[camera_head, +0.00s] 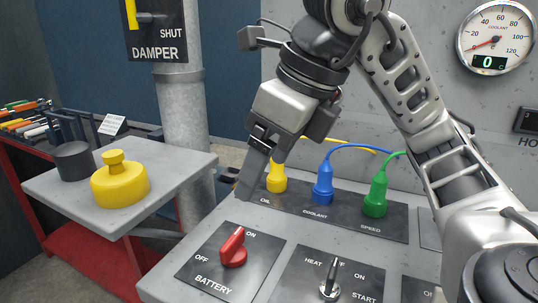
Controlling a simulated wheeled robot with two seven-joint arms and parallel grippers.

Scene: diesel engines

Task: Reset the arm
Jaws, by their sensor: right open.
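My right arm (400,95) reaches in from the right and bends over the control panel. My right gripper (256,176) is open and points down, in front of the yellow plug and above the panel; nothing shows between its fingers. The red battery switch (234,249) is below it, with its handle slanted toward ON. The heat/start switch (330,282) is to the lower right. My left gripper is out of view.
Yellow (277,178), blue (323,186) and green (376,194) plugs stand at OIL, COOLANT and SPEED. A yellow knobbed cap (119,182) and a black cylinder (73,162) sit on a grey side table (185,158). The coolant gauge (496,40) reads 0.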

